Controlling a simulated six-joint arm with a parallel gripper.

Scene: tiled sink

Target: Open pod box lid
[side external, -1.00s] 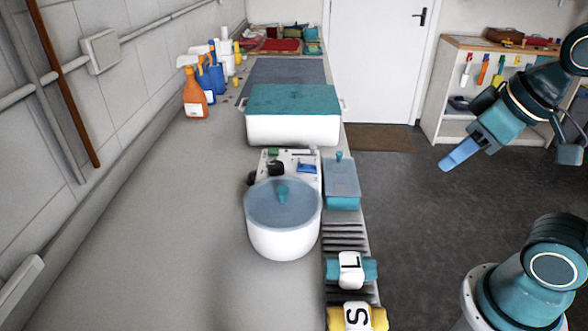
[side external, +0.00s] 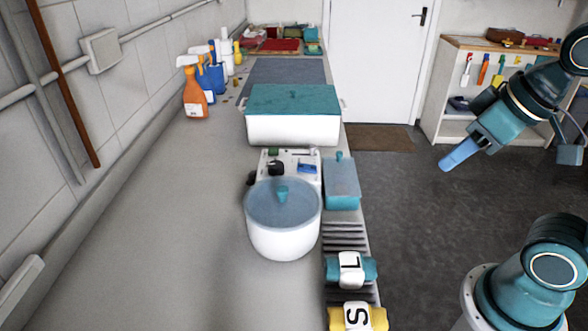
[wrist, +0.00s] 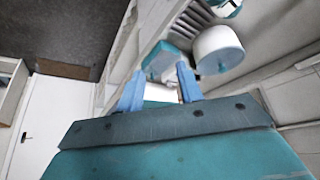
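A small teal box (side external: 341,190) with a flat blue-grey lid and a teal knob stands at the counter's right edge, right of the round white pot. It looks like the pod box, and its lid (side external: 341,175) is down. In the wrist view the teal box (wrist: 163,60) shows beyond and between my fingertips, some way off. My gripper (side external: 446,166) hangs in the air to the right of the counter, over the floor, apart from everything. The wrist view shows my gripper's (wrist: 160,72) two blue fingers spread with nothing between them.
A white pot (side external: 283,238) with a teal-knobbed lid stands left of the box. A wide white bin (side external: 292,130) with a teal lid is behind. Rolled cloths (side external: 350,269) lie in front on a dark rack. Spray bottles (side external: 195,95) line the wall. The front-left counter is clear.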

